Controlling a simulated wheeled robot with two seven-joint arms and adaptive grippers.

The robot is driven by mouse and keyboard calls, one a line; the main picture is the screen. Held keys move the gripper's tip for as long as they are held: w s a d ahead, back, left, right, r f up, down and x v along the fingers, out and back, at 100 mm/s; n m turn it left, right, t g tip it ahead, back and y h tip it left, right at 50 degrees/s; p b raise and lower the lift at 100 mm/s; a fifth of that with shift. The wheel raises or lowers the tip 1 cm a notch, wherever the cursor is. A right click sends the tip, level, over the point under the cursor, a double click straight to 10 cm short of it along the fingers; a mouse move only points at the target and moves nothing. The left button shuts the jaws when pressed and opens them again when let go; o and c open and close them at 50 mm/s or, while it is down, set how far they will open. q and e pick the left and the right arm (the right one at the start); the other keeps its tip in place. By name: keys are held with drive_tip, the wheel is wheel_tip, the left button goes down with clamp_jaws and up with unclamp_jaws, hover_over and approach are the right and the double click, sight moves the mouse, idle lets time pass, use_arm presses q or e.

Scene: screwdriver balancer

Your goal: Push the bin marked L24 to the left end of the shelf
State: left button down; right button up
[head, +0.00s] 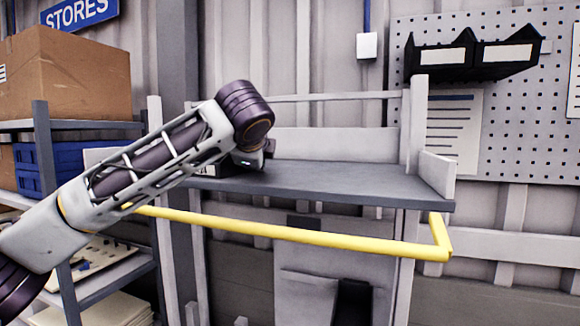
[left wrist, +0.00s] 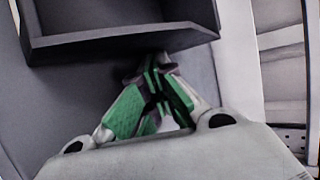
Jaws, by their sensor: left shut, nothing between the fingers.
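The dark bin (head: 226,170) sits on the left part of the grey shelf (head: 340,180), mostly hidden behind my left arm. Only a sliver of its white label shows, so L24 cannot be read in full. In the left wrist view a dark open bin (left wrist: 125,41) fills the top left. My left gripper (left wrist: 155,78) is shut and empty, its green fingertips close to the bin's edge near its right corner. Contact cannot be told. In the head view the fingers are mostly hidden behind my wrist. My right gripper is not in view.
A yellow rail (head: 290,232) runs along the shelf's front. The shelf is clear to the right, up to a pale end panel (head: 437,174). A rack with a cardboard box (head: 65,75) and blue bins (head: 95,150) stands at left. Black bins (head: 475,55) hang on the pegboard.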

use_arm(q)
drive_tip(key=shift+w+a+p, duration=0.15)
drive_tip(key=shift+w+a, duration=0.65)
drive_tip(key=shift+a, duration=1.05)
drive_tip(key=shift+w+a+p, duration=0.1)
drive_tip(key=shift+w+a, duration=0.65)
drive_tip(key=shift+a, duration=1.15)
drive_tip(key=shift+w+a+p, duration=0.15)
drive_tip(key=shift+w+a, duration=0.65)
drive_tip(key=shift+a, duration=1.05)
drive_tip(key=shift+d+r, duration=0.1)
drive_tip(key=shift+d, duration=0.05)
drive_tip(key=shift+s+d+r, duration=0.3)
drive_tip(key=shift+d+r, duration=0.15)
drive_tip(key=shift+d, duration=0.2)
drive_tip(key=shift+s+d+r, duration=0.3)
drive_tip(key=shift+d+r, duration=0.15)
drive_tip(key=shift+d, duration=0.15)
